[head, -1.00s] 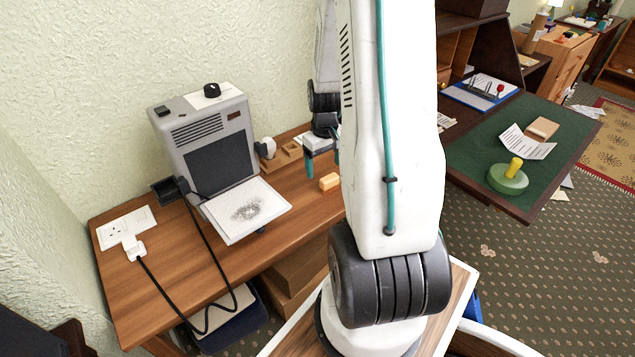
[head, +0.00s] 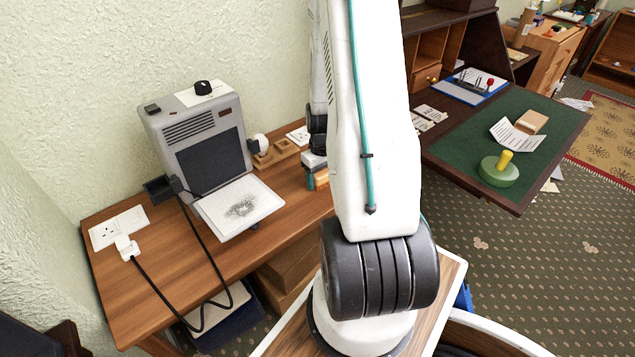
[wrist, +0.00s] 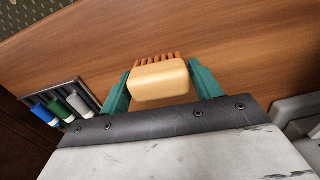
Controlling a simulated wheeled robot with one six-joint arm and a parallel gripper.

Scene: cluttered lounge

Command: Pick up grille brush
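The grille brush is a pale orange block with a row of darker orange bristles. In the wrist view the grille brush (wrist: 160,82) lies between the two teal fingers of my gripper (wrist: 160,88), with its bristles on the far side. The fingers are spread wide, one on each side of the block, with little or no gap. I cannot make out firm contact. In the head view my gripper (head: 316,180) is low over the wooden desk (head: 150,275), and a bit of the brush (head: 322,179) shows beside a teal finger. My arm hides the rest.
A grey machine with a white plate (head: 240,208) stands left of my gripper. Small wooden holders (head: 275,155) are behind it. A wall socket and black cable are at the far left. In the wrist view, a rack with coloured cylinders (wrist: 60,107) is at left.

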